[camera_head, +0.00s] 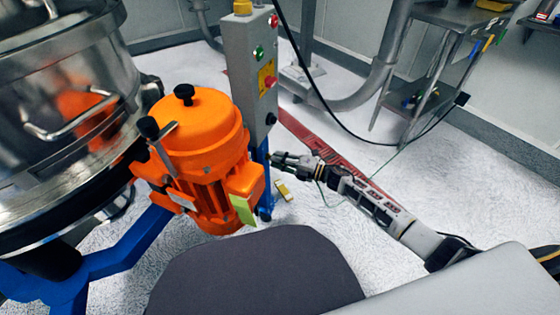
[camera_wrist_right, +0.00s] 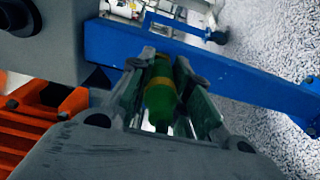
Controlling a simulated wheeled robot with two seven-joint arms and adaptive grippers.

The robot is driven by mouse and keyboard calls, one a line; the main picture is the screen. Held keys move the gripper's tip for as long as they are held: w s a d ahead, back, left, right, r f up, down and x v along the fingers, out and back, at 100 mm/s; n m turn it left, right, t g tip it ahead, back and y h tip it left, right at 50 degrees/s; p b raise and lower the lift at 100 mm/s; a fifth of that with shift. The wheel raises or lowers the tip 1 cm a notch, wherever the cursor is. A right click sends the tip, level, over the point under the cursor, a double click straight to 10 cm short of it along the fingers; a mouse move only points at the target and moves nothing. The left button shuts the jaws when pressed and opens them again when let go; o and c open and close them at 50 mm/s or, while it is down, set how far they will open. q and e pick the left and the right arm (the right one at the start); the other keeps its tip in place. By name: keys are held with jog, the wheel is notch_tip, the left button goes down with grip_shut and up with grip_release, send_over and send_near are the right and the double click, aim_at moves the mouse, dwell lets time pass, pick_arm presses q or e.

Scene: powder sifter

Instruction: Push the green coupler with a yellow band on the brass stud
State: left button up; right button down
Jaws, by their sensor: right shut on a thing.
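My right gripper (camera_head: 276,158) reaches in from the right, its fingertips close to the blue post under the grey control box in the head view. In the right wrist view the gripper (camera_wrist_right: 162,62) is shut on the green coupler (camera_wrist_right: 158,102), which has a yellow band around it and lies between the two fingers. The coupler's far end points at the blue frame beam (camera_wrist_right: 222,70). I cannot make out the brass stud in either view. My left gripper is not in view.
The orange motor (camera_head: 205,145) stands just left of the right gripper. The grey control box (camera_head: 252,75) rises above it, and the large steel sifter (camera_head: 65,120) is at far left. A small yellow object (camera_head: 283,190) lies below the gripper. Pale floor is open behind the right arm.

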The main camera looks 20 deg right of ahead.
jog(key=shift+w+a, duration=0.1)
jog(key=shift+w+a, duration=0.1)
dwell(0.4)
jog(key=shift+w+a, duration=0.1)
jog(key=c, duration=1.2)
grip_release()
jog(key=shift+c, duration=0.2)
jog(key=v, duration=1.2)
